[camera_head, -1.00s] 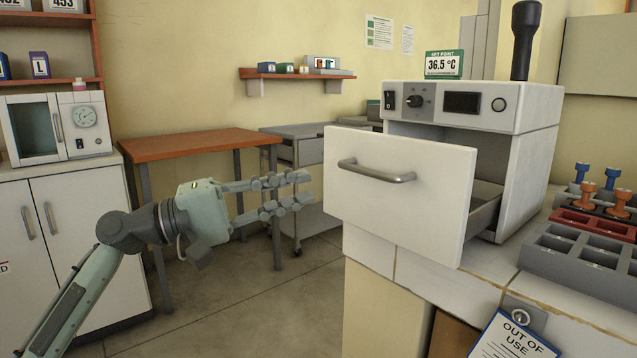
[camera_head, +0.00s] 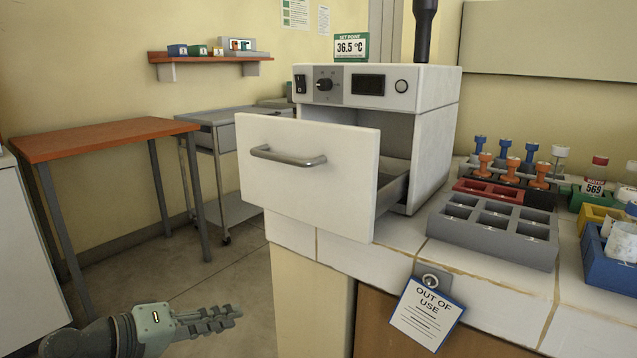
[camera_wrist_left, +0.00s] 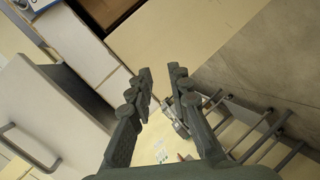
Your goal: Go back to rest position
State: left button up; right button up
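My left gripper (camera_head: 212,320) is low at the left in the head view, in front of and below the open drawer (camera_head: 308,178). It is apart from the drawer and holds nothing. In the left wrist view its two fingers (camera_wrist_left: 160,95) stand apart with a gap between them, and the floor and furniture show beyond. The incubator (camera_head: 375,95) is a white box with a dial and a dark display. Its drawer is pulled out towards the left. My right gripper is not in either view.
A white tiled counter (camera_head: 385,262) carries the incubator, a grey rack (camera_head: 493,228), a red rack (camera_head: 488,190) and a blue rack (camera_head: 610,268). An "OUT OF USE" tag (camera_head: 426,314) hangs at its front. An orange-topped table (camera_head: 105,136) stands at the left. Floor between is free.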

pick_arm(q)
jog(key=s+a+f+m+g+y, duration=0.15)
jog(key=s+f+y, duration=0.3)
jog(key=f, duration=0.85)
jog(key=s+a+f+m+g+y+p, duration=0.1)
jog(key=s+a+f+m+g+y, duration=0.1)
jog(key=s+f, duration=0.6)
jog(key=s+a+f+m+g+y+p, duration=0.1)
jog(key=s+a+f+m+g+y, duration=0.1)
jog(key=s+a+f, duration=0.4)
jog(key=s+f+g+y, duration=0.1)
jog(key=s+f+y, duration=0.1)
jog(key=s, duration=0.3)
jog(key=shift+s+y, duration=0.35)
jog(key=shift+s, duration=0.05)
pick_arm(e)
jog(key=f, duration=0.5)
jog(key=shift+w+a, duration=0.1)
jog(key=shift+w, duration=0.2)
